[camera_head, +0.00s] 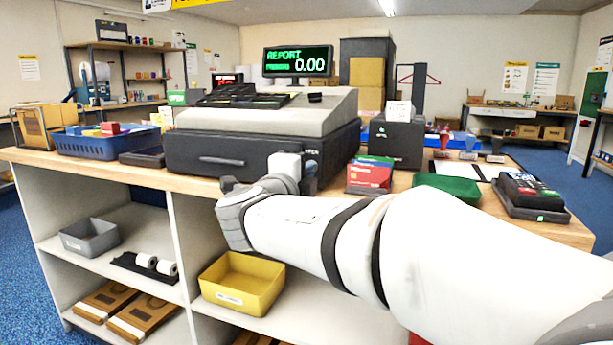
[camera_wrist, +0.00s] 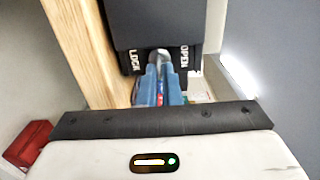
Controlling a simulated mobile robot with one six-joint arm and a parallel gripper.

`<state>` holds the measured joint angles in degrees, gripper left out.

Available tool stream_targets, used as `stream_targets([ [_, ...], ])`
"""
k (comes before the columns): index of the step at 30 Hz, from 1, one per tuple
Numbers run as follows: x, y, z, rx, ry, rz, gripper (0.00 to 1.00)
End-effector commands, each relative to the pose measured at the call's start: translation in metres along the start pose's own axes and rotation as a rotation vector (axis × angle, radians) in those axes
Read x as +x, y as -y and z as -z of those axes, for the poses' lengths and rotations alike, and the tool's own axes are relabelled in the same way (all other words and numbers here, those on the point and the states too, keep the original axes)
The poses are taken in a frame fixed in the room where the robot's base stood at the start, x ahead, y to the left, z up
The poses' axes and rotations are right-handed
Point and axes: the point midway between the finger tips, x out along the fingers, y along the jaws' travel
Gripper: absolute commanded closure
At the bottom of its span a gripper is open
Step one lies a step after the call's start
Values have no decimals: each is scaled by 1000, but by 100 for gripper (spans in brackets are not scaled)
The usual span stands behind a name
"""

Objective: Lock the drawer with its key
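The dark drawer (camera_head: 210,155) sits under the grey cash register on the wooden counter, and its front looks closed. My gripper (camera_wrist: 161,65) is at the right end of the drawer front. In the wrist view its blue fingers are close together at the lock, between the white words LOCK and OPEN on the dark drawer front (camera_wrist: 130,30). The fingers appear shut on the key (camera_wrist: 162,54), of which only a small pale metal part shows at the fingertips. The key's exact turn is hidden.
A red and green box stack (camera_head: 369,175), a green tray (camera_head: 447,187) and a card terminal (camera_head: 528,192) stand right of the drawer. A blue basket (camera_head: 105,146) is at the left. A yellow bin (camera_head: 240,285) sits on the shelf below. The counter edge (camera_wrist: 80,50) runs close beside my gripper.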

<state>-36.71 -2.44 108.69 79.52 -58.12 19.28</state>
Motion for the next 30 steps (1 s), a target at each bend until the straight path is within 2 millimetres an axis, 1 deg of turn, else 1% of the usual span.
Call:
stream_targets([
  [9, 0, -2, 0, -1, -1, -3, 100],
  [10, 0, -2, 0, -1, -1, -3, 94],
  [15, 0, -1, 0, -1, -1, -2, 80],
  [18, 0, -1, 0, -1, -1, -1, 74],
  [26, -3, 0, 0, 0, 0, -1, 74],
  [29, -13, 2, 0, 0, 2, -1, 74],
  [30, -20, 2, -1, 0, 3, -1, 74],
])
